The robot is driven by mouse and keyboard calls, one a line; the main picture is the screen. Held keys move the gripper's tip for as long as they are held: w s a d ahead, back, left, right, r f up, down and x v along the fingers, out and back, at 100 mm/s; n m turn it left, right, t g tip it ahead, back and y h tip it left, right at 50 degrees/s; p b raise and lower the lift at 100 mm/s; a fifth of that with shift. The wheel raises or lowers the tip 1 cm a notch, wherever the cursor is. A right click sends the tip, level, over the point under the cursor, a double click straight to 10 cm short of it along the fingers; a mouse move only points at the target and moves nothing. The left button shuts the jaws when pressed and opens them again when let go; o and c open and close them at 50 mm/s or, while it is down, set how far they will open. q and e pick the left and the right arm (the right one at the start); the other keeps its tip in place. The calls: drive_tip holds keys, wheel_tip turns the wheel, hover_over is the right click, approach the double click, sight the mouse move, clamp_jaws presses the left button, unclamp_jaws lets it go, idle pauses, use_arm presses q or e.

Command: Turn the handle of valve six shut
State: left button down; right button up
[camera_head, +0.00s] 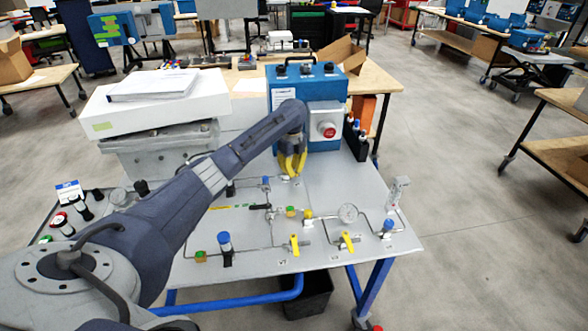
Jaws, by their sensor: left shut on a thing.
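My left arm reaches in from the lower left across the panel. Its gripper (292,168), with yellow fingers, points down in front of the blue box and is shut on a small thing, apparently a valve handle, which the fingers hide. The light grey panel (330,190) carries thin tubing and several valves. Two yellow handles (295,244) (346,241) stand near its front edge, apart from the gripper. I cannot read which valve is number six. My right gripper is not in view.
The blue box (330,88) with a red button (327,130) stands right behind the gripper. A round gauge (348,213) and blue-capped valves (224,243) rise from the panel. A white box with papers (150,87) is at the left.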

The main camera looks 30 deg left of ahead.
use_arm(q)
drive_tip(key=m, duration=0.2)
drive_tip(key=s+m, duration=0.1)
drive_tip(key=shift+s+a+f+m, duration=0.1)
drive_tip(key=shift+a+f+m, duration=0.05)
drive_tip(key=shift+a+m, duration=0.15)
drive_tip(key=shift+s+a+m, duration=0.15)
drive_tip(key=shift+s+m, duration=0.05)
drive_tip(key=shift+m, duration=0.55)
drive_tip(key=shift+s+a+m, duration=0.1)
drive_tip(key=shift+s+m, duration=0.05)
drive_tip(key=shift+m, duration=0.6)
drive_tip(key=c, duration=1.5)
unclamp_jaws()
drive_tip(key=shift+o, duration=0.5)
wheel_tip(320, 180, up, 12)
